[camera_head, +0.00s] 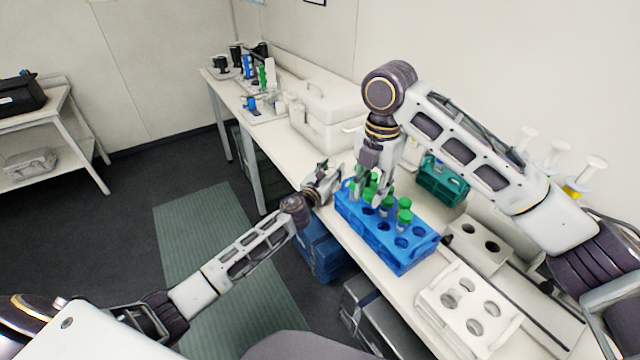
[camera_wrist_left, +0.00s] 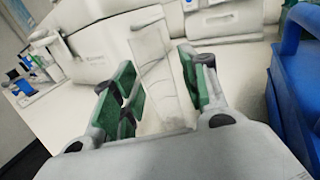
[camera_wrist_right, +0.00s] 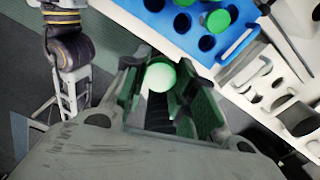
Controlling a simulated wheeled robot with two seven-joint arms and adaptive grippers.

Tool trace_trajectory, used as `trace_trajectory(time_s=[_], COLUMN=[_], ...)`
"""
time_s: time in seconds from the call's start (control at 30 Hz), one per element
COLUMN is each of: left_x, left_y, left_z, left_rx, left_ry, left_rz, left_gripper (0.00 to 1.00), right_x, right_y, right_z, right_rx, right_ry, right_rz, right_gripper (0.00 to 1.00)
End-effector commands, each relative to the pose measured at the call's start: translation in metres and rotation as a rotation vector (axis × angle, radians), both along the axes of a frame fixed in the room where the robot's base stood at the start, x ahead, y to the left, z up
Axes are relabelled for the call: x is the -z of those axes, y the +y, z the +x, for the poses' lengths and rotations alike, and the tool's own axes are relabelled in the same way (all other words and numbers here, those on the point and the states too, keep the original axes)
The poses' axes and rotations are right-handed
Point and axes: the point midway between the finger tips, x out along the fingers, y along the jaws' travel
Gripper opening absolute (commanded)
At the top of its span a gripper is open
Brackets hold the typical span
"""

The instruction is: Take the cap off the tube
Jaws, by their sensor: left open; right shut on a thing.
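My right gripper (camera_head: 371,196) is shut on a green-capped tube, seen nearly end-on between its fingers. Its pale green cap (camera_wrist_right: 160,76) faces the camera in the right wrist view. The tube's body is mostly hidden by the fingers, and it appears beside the blue rack (camera_head: 405,262) rather than in a hole. Other green-capped tubes (camera_head: 404,215) stand upright in the rack. My left gripper (camera_head: 333,180) is open and empty at the table's front edge, left of the rack and close to the right gripper. Its green-padded fingers are apart in the left wrist view (camera_wrist_left: 160,85).
A white rack (camera_head: 468,312) with empty holes stands right of the blue rack. A teal box (camera_head: 442,182) is behind it, and a white case (camera_head: 327,115) stands farther back on the table (camera_head: 283,150). Blue boxes lie below the table.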

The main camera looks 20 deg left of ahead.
Motion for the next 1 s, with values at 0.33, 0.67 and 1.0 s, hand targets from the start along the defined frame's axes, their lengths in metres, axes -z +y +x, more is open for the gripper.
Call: trace_trajectory(time_s=[0.33,0.67,1.0], left_x=[0.001,0.0,0.0], left_y=[0.005,0.009,0.014], left_z=[-0.028,-0.058,-0.089], left_rx=[0.0,0.0,0.001], left_ry=[0.001,0.0,0.0], left_rz=[0.002,0.001,0.001], left_gripper=[0.44,0.44,0.44], right_x=[0.0,0.002,0.004], right_y=[0.0,0.0,0.0], right_z=[0.0,0.0,0.0], right_rx=[0.0,0.0,0.0], right_ry=[0.0,0.0,0.0], right_rz=[0.0,0.0,0.0], right_gripper=[0.0,0.0,0.0])
